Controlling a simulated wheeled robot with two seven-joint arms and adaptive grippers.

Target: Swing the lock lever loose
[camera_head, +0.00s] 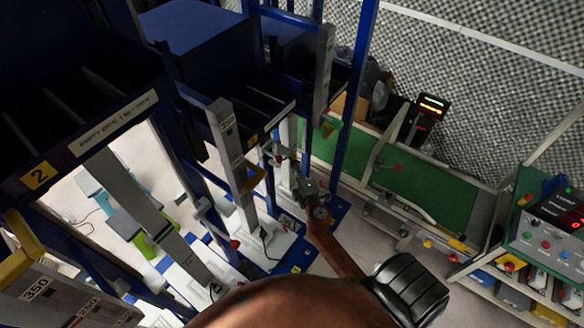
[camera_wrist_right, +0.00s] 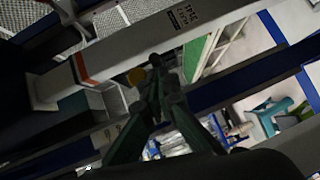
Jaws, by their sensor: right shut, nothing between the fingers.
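My right gripper (camera_head: 281,157) reaches up from my brown arm to the grey upright posts of the blue rack. In the right wrist view its dark fingers (camera_wrist_right: 155,78) are shut with nothing between them. I cannot tell for sure which part is the lock lever. My left gripper is not in view.
Blue rack posts (camera_head: 352,95) and dark shelves (camera_head: 110,100) crowd the left and middle. A green conveyor bed (camera_head: 430,190) lies behind to the right. A control box (camera_head: 560,225) with buttons stands at the far right. Grey floor (camera_head: 375,245) shows right of my arm.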

